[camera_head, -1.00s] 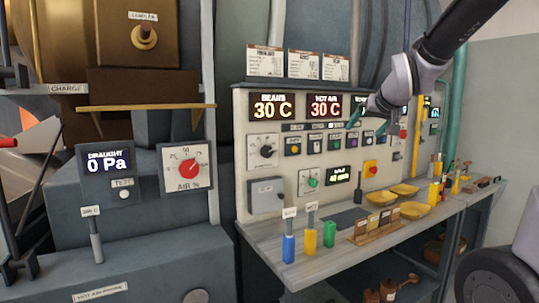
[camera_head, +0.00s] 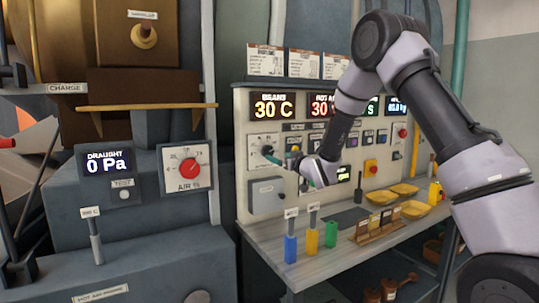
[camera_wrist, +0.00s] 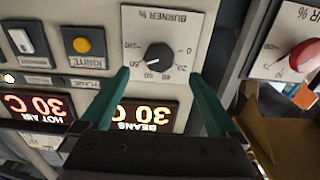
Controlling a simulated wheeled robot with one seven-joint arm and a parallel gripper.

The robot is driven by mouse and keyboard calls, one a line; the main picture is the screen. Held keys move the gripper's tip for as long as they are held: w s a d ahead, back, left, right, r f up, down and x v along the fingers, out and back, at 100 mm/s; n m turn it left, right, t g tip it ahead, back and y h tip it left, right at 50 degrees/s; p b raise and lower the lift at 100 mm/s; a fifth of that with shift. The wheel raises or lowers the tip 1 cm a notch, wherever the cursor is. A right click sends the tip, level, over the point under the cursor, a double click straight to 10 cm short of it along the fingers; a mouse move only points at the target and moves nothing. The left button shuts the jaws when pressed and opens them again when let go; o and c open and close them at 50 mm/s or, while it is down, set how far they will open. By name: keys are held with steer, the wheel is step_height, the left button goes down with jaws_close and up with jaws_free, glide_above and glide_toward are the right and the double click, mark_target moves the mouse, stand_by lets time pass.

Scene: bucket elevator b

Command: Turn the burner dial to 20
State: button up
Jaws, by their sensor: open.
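The burner dial (camera_wrist: 159,56) is a black round knob on a white square plate (camera_wrist: 186,18) marked "BURNER %", seen upside down in the wrist view. Its scale numbers run around the knob, with 0 and 20 on the right side; the exact pointer setting is too small to read surely. My gripper (camera_wrist: 160,78) is open, its two teal fingers on either side of the dial and apart from it. In the head view my gripper (camera_head: 288,164) is in front of the control panel and partly covers the burner plate (camera_head: 256,142).
A red AIR % dial (camera_wrist: 305,55) and an orange IGNITE button (camera_wrist: 82,45) flank the burner plate. The BEANS display (camera_head: 273,107) reads 30 C. Below the panel, a shelf (camera_head: 278,257) holds coloured-handled tools and yellow trays (camera_head: 404,189).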

mark_target(269, 153)
steer(key=x, duration=0.8)
steer(key=shift+w+a, duration=0.2)
steer(key=shift+w, duration=0.05)
steer(key=c, duration=1.3)
